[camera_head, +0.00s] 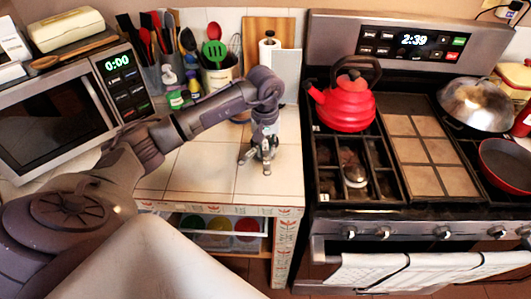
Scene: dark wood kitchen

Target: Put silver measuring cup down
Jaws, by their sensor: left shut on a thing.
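My left gripper (258,158) points down over the tiled counter (205,172), between the microwave and the stove. It is shut on the silver measuring cup, which is too small and too mixed with the grey fingers to make out clearly. The fingertips are low, close to the tiles; I cannot tell whether the cup touches them. My right gripper is not in view.
A microwave (60,110) stands at the left. Utensil holders, small bottles and a paper towel roll (269,52) line the counter's back. A red kettle (347,103) sits on the stove at the right. The tiles around the gripper are clear.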

